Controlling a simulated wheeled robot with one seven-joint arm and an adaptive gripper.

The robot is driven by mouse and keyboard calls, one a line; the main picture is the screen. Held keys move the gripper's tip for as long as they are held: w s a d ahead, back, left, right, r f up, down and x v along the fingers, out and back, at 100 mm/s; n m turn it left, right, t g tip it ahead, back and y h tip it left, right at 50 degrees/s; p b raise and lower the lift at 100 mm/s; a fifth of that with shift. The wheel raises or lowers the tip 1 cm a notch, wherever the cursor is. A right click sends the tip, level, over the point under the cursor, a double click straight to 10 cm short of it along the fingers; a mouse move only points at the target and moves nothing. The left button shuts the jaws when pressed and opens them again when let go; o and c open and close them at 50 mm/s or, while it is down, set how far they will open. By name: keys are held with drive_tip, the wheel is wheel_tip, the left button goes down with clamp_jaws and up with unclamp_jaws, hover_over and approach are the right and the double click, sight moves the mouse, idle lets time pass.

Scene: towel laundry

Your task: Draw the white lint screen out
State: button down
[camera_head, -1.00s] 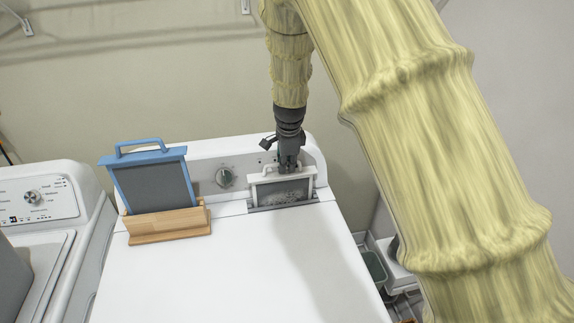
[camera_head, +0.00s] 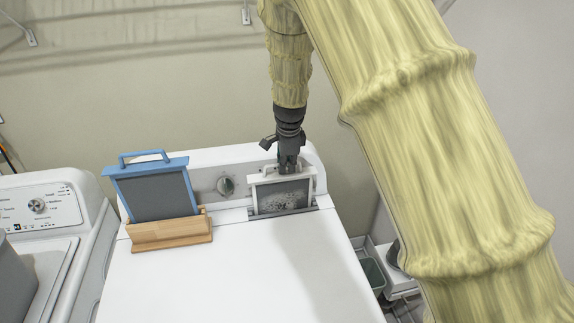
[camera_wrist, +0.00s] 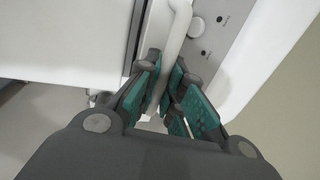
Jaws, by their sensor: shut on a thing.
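The white lint screen (camera_head: 283,196) stands upright in its slot (camera_head: 284,213) on top of the white dryer. Its white frame and grey mesh with pale lint show above the slot; its lower part is hidden inside. My gripper (camera_head: 289,168) points down from above and is shut on the screen's white handle. In the wrist view, the green-padded fingers (camera_wrist: 170,105) sit on both sides of the white handle (camera_wrist: 178,45).
A blue-framed screen (camera_head: 153,190) stands in a wooden holder (camera_head: 170,234) to the left on the dryer top (camera_head: 245,285). A control knob (camera_head: 226,186) is on the panel behind. The front of the dryer top is clear. A washer (camera_head: 45,215) stands at the left.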

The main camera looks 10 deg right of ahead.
drive_tip(key=shift+r+p, duration=2)
drive_tip(key=shift+r, duration=1.05)
drive_tip(key=shift+r+p, duration=0.95)
drive_tip(key=shift+r, duration=2.55)
drive_tip(key=shift+r, duration=0.5)
drive_tip(key=shift+f, duration=0.1)
